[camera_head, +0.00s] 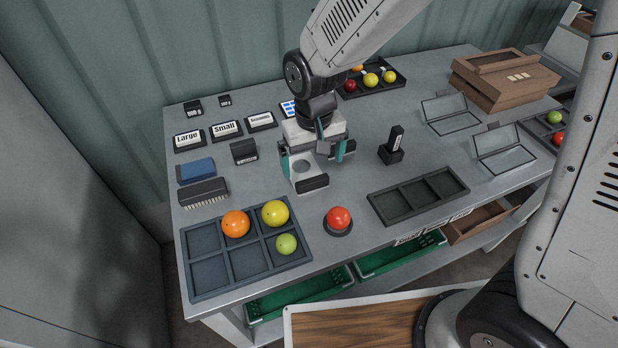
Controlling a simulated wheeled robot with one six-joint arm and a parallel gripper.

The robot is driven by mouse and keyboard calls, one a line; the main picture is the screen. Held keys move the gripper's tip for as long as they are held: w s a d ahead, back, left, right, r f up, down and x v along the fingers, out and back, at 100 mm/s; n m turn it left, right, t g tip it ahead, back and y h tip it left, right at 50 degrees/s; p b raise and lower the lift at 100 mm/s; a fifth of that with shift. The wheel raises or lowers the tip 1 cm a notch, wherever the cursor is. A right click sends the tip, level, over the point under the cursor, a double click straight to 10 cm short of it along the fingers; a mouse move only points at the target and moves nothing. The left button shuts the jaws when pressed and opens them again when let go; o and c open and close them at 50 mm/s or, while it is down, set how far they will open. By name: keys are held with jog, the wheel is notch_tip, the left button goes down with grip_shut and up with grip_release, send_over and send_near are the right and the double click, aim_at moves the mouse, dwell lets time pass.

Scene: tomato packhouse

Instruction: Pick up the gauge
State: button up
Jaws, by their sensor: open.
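The gauge (297,180) looks to be a pale plate with a round hole and a black block at its front end. It is at the middle of the table, directly below my gripper. My gripper (316,158) points down with its teal-tipped fingers apart, one to the left and one to the right of the gauge's rear part. The gripper partly hides the gauge. I cannot tell whether the fingers touch it.
A black upright device (393,146) stands to the right. A divided tray (207,273) holds fruit at front left; an empty tray (385,209) lies at right. Label blocks (226,131) stand behind left.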

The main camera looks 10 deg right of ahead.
aim_at(313, 180)
notch_tip(313, 180, down, 7)
jog(key=shift+w+f, duration=0.1)
jog(key=c, duration=1.1)
